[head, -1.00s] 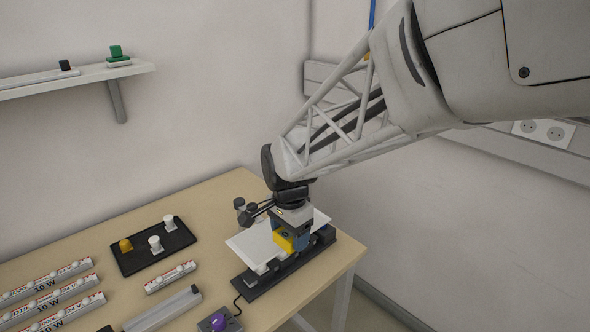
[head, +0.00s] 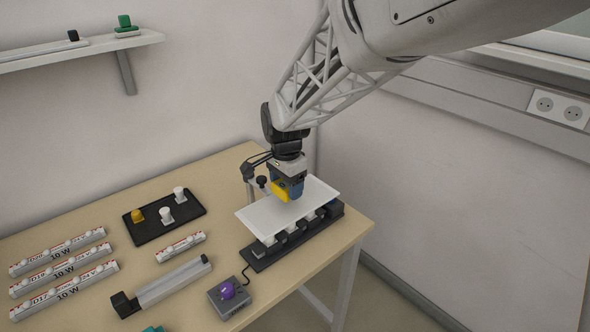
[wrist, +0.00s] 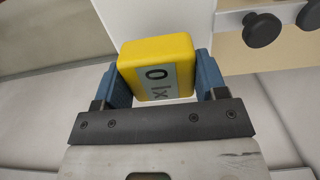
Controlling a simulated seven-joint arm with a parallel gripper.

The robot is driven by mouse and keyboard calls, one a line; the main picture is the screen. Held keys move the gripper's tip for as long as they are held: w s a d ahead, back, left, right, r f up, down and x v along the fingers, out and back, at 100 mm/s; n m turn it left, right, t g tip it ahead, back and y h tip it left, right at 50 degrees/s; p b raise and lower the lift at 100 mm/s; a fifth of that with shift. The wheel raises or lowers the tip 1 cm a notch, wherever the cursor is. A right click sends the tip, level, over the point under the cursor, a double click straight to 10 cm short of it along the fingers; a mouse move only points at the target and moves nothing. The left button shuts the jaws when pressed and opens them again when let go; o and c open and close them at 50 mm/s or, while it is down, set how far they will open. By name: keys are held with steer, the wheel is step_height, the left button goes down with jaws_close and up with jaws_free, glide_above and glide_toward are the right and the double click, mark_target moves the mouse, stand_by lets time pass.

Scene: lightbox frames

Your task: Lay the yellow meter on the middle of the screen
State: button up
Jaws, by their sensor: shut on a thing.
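My gripper (head: 290,186) is shut on the yellow meter (head: 281,192), over the back part of the white screen (head: 266,221). In the wrist view, the gripper's blue fingers (wrist: 160,82) hold the yellow meter (wrist: 152,50) by its sides; its grey display faces the camera and reads 0 lx. The screen is a flat white panel lying on a black base at the table's right end. I cannot tell if the meter touches the screen or hangs just above it.
Black round knobs (wrist: 262,29) stand by the screen's edge, close to the gripper. A box with a purple knob (head: 227,290) is in front. A black tray (head: 150,232) with yellow and white pieces and several labelled bars (head: 62,270) lie left. Bare table separates them.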

mark_target(287, 196)
steer(key=shift+f, duration=0.1)
steer(key=shift+f, duration=1.65)
steer(key=shift+f, duration=0.15)
steer(key=o, duration=1)
steer(key=shift+c, duration=0.2)
step_height(287, 196, up, 12)
steer(key=shift+r, duration=0.15)
steer(key=shift+d, duration=0.1)
